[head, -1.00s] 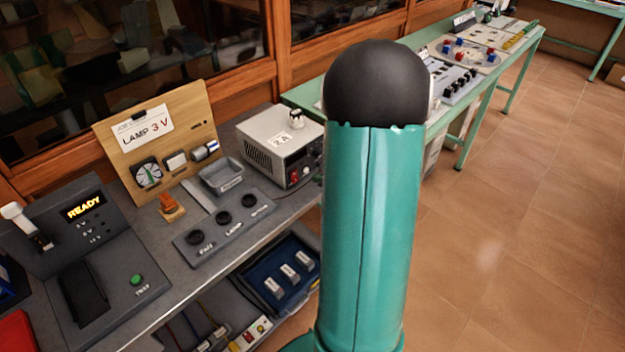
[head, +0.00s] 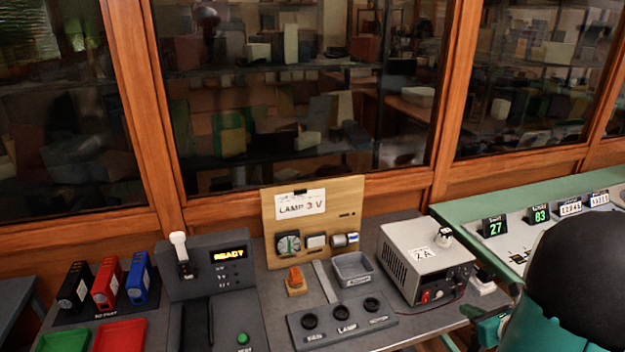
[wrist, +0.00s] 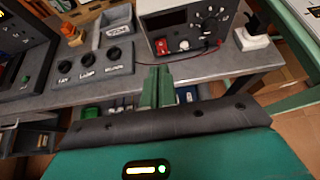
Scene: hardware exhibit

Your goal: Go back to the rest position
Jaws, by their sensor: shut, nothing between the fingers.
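My gripper (wrist: 157,82) shows in the wrist view as two green fingers close together, with nothing between them. It is in front of the grey bench's front edge, below the grey power supply (wrist: 185,28) in the picture. The fingers appear clear of the bench and its objects. In the head view my arm's black joint and teal link fill the lower right corner. The fingertips cannot be made out there.
The bench holds a tester reading READY (head: 228,254), a wooden lamp board (head: 330,197), a three-knob panel (head: 343,322), a small grey tray (head: 352,268) and the power supply (head: 424,262). Black, red and blue units stand left. A green table (head: 470,212) is at right.

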